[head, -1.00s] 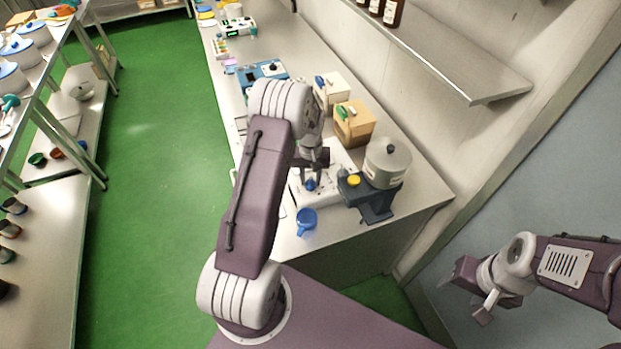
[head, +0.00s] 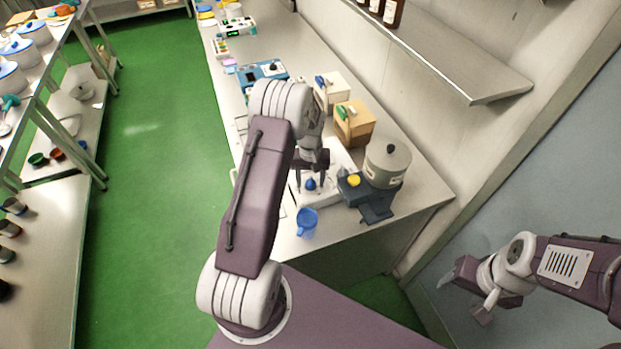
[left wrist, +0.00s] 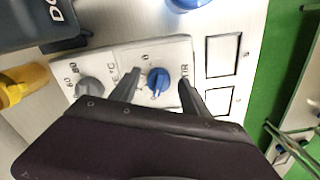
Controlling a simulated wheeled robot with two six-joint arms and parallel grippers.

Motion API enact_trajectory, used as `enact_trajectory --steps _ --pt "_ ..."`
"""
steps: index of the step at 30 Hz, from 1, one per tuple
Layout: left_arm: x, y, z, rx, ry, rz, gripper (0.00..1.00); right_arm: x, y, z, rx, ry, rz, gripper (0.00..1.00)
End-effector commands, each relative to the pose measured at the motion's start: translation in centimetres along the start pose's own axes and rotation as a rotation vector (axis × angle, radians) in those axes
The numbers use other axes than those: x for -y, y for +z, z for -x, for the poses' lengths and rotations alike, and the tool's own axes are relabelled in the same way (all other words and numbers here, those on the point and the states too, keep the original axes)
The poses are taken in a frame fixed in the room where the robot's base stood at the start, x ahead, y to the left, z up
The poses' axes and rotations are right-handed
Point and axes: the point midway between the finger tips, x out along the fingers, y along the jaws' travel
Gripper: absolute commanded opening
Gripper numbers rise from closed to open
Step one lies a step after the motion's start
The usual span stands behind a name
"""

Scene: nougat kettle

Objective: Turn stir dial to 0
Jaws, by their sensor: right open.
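The blue stir dial (left wrist: 158,80) sits on a white panel (left wrist: 214,50), with a "0" mark printed beyond it and a partly covered "...TIR" label to its right. The dial also shows in the head view (head: 310,185). My left gripper (left wrist: 160,78) is open, one finger on each side of the dial, with a visible gap on at least the right side; contact cannot be told. Which mark the dial points at is unclear. A grey dial (left wrist: 88,88) with "60", "80" and "°C" marks is left of the left finger. My right gripper (head: 462,296) is open and empty, away from the bench.
A blue mug (head: 307,222) stands near the bench's front edge. Tan (head: 355,123) and cream boxes (head: 333,92) stand behind. A wall shelf (head: 470,70) overhangs.

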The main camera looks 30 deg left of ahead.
Motion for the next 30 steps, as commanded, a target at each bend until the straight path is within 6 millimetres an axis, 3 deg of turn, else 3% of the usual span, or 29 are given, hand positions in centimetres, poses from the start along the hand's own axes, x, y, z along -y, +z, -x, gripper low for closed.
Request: enact_trajectory --steps 9,21,30 --pt "-0.1 -0.4 0.6 -0.012 0.003 0.0 0.55 0.0 0.0 -0.1 0.0 0.0 0.0 0.59" --pt "-0.1 -0.3 8.2 -0.011 0.002 0.0 0.55 0.0 0.1 -1.2 0.0 0.0 0.0 0.59" --pt "0.0 -0.1 9.3 -0.008 0.002 0.0 0.55 0.0 0.1 -1.3 0.0 0.0 0.0 0.59"
